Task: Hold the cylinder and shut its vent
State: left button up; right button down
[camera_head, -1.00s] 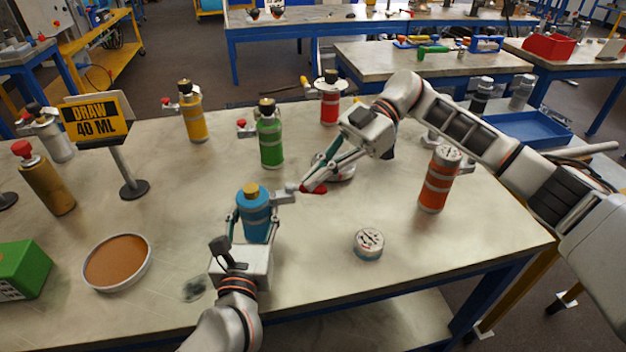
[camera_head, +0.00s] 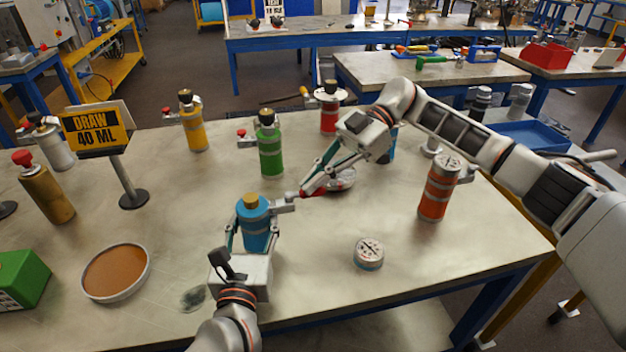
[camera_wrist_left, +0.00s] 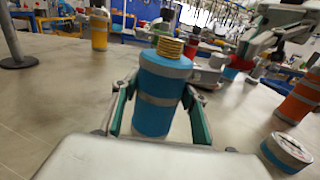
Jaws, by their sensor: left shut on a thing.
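The blue cylinder (camera_head: 256,230) with a brass top stands upright on the near part of the table. My left gripper (camera_head: 251,236) is shut on it, one finger on each side; the left wrist view shows the cylinder (camera_wrist_left: 161,95) between the fingers. A grey side fitting (camera_head: 284,204), seemingly its vent, sticks out to the right near its top. A red part (camera_head: 309,189) lies at the outer end of this fitting. My right gripper (camera_head: 306,191) has its fingertips at the red part, partly hiding it. Whether its fingers are closed on that part is unclear.
Green (camera_head: 270,150), yellow (camera_head: 194,132) and orange (camera_head: 437,192) cylinders stand around. A round gauge-like disc (camera_head: 369,255) lies at the right front. A brown-filled dish (camera_head: 115,272) and a "DRAW 40 ML" sign (camera_head: 96,130) are at left.

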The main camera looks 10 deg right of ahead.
pick_arm(q)
jog(key=shift+s+d, duration=0.1)
jog(key=shift+d, duration=0.1)
pick_arm(e)
jog(key=shift+w+f, duration=0.1)
jog(key=shift+f, duration=0.25)
jog(key=shift+a, duration=0.85)
pick_arm(q)
jog(key=shift+a, duration=0.1)
pick_arm(e)
jog(key=s+r, duration=0.3)
pick_arm(q)
jog(key=shift+a, duration=0.1)
jog(key=shift+f, duration=0.1)
pick_arm(e)
jog(key=w+r, duration=0.4)
jog(key=w, duration=0.5)
jog(key=shift+r, duration=0.25)
dwell(0.8)
pick_arm(q)
jog(key=o, duration=1.7)
jog(key=shift+o, duration=0.2)
